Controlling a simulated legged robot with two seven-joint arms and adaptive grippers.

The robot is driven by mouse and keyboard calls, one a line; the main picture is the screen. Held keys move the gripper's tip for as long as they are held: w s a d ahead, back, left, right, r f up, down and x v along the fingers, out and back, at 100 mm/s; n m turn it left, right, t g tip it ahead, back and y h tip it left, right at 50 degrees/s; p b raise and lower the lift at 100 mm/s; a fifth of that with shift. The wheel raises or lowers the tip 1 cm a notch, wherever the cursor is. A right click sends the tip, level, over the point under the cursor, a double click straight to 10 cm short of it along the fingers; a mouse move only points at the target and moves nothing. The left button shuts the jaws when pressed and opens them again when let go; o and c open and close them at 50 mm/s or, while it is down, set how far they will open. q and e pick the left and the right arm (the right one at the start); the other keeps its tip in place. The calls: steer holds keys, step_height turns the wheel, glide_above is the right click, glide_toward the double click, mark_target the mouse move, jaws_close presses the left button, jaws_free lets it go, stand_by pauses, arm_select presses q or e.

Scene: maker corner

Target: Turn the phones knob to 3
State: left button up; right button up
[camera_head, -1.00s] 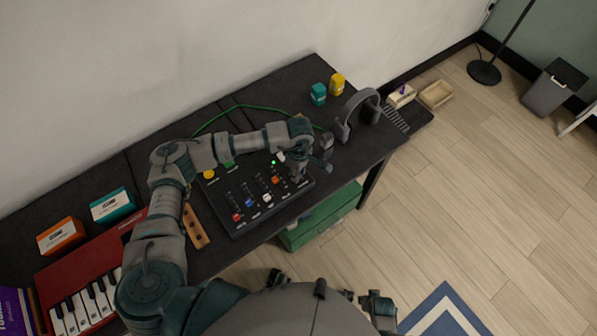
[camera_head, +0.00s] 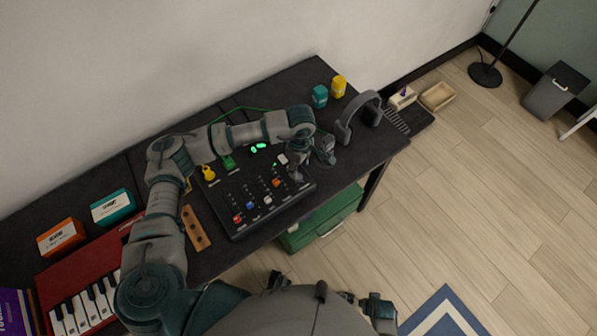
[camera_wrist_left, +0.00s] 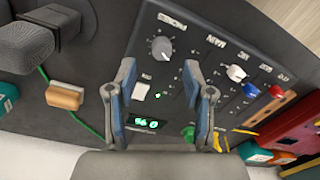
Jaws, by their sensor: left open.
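The black mixer panel (camera_head: 240,215) lies on the dark bench, and its face also shows in the left wrist view (camera_wrist_left: 225,50). The grey phones knob (camera_wrist_left: 162,47) sits beside its upside-down PHONES label. A light pointer mark shows on the knob, but I cannot tell which number it meets. My left gripper (camera_wrist_left: 160,72) is open and empty, its two blue-padded fingers apart over the panel, with the knob showing just beyond the gap between the tips.
Headphones (camera_head: 359,117) stand to the right of the mixer, with teal (camera_head: 320,96) and yellow (camera_head: 338,86) jars behind. Sliders with coloured caps and a green-lit display (camera_wrist_left: 147,123) are on the panel. A red keyboard (camera_head: 75,270) lies at the left.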

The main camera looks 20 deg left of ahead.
mark_target(299, 174)
arm_select(q)
step_height(299, 174, up, 7)
steer(key=shift+w, duration=0.15)
steer(key=shift+f, duration=0.15)
stand_by(0.4)
